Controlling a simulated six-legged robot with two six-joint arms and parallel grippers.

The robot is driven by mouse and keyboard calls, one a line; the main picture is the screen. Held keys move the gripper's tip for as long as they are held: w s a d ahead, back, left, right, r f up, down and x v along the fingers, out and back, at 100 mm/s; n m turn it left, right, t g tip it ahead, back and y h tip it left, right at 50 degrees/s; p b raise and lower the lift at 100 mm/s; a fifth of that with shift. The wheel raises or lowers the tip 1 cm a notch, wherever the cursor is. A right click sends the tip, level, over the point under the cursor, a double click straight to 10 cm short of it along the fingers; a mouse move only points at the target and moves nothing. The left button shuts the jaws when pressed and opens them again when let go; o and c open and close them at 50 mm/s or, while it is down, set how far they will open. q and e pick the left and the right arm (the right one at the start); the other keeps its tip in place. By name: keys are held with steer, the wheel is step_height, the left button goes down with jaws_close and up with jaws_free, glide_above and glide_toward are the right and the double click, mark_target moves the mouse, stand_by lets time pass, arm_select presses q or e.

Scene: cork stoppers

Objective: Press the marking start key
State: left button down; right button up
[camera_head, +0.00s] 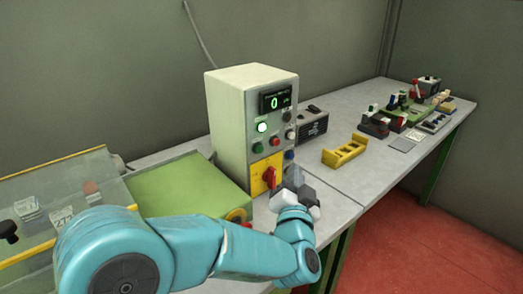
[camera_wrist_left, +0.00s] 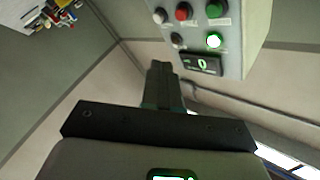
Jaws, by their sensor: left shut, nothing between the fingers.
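A pale control box (camera_head: 230,115) stands on the bench with a display (camera_head: 275,99) reading 0. Its face has a lit green-white button (camera_head: 262,127), a green button (camera_head: 257,148), a red button (camera_head: 274,142) and small pale and dark ones. Their labels are too small to read, so I cannot tell which is the marking start key. In the left wrist view the panel is upside down, with the lit button (camera_wrist_left: 213,41), green (camera_wrist_left: 214,9) and red (camera_wrist_left: 183,11). My left gripper (camera_head: 290,158) is shut and empty, just in front of the box's lower right, apparently apart from the buttons.
A yellow plate with a red rotary switch (camera_head: 268,177) sits low on the box. A green machine (camera_head: 185,190) and a clear-covered, yellow-edged case (camera_head: 60,190) stand left. A yellow holder (camera_head: 345,151) and a black unit (camera_head: 313,127) are right. Several tools fill the far bench.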

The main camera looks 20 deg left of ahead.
mark_target(260, 150)
arm_select(q)
steer(key=w+a, duration=0.4)
steer(key=a, duration=0.3)
steer(key=shift+w+a, duration=0.15)
steer(key=shift+w, duration=0.15)
stand_by(1.8)
steer(key=shift+w+a, duration=0.25)
steer(key=shift+a, duration=0.1)
